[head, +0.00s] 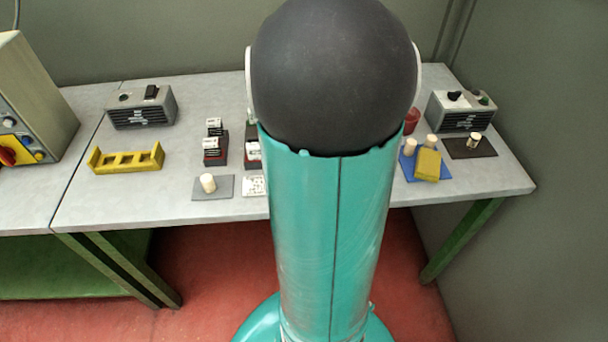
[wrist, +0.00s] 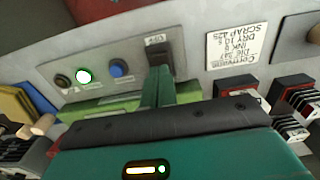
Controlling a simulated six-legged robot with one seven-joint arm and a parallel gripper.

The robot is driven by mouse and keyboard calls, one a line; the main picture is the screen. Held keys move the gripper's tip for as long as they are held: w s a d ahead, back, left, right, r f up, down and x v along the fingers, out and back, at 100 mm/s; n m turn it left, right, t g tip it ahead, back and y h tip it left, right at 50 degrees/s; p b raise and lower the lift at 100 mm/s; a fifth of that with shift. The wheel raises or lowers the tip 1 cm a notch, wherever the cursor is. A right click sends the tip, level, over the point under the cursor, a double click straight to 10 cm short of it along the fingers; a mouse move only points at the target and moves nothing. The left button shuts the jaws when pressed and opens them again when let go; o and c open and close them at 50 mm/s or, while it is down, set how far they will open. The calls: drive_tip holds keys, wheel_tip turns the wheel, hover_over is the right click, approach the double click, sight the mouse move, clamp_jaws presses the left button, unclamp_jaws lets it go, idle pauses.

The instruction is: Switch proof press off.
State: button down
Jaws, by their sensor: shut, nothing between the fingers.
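In the wrist view a grey control panel (wrist: 130,58) carries a dark rocker switch (wrist: 159,60), a blue button (wrist: 116,68) and a brightly lit green lamp (wrist: 84,76). I cannot read the name proof press on it. My gripper (wrist: 161,84) is shut and empty, with its fingertips right at the near end of the switch. I cannot tell whether they touch it. They hide part of the switch, and which way it is tipped is unclear. In the head view my arm covers the middle of the table, and my gripper and this panel are hidden.
A printed white card (wrist: 235,55) and several red-and-black stamps (wrist: 292,88) are beside the panel. In the head view, grey boxes with knobs or switches stand at left (head: 141,107) and right (head: 460,111). A yellow rack (head: 126,158) and a blue mat (head: 409,164) lie on the table.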

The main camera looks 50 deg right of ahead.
drive_tip(key=shift+f, duration=1.2)
idle(0.6)
drive_tip(key=shift+r, duration=3.5)
drive_tip(key=w+a+r+n+t, duration=0.1)
drive_tip(key=w+a+r+n, duration=0.25)
drive_tip(key=a, duration=0.45)
drive_tip(key=w+a+r+n+t, duration=0.2)
drive_tip(key=a+r, duration=0.2)
drive_tip(key=a, duration=0.5)
drive_tip(key=s+a+r+n+t, duration=0.1)
drive_tip(key=a+r+n, duration=0.1)
drive_tip(key=a, duration=0.4)
drive_tip(key=s+a+r+n+t, duration=0.1)
drive_tip(key=s+a+r+n, duration=0.1)
drive_tip(key=a, duration=0.5)
drive_tip(key=shift+s+a+t, duration=0.2)
drive_tip(key=shift+t, duration=0.1)
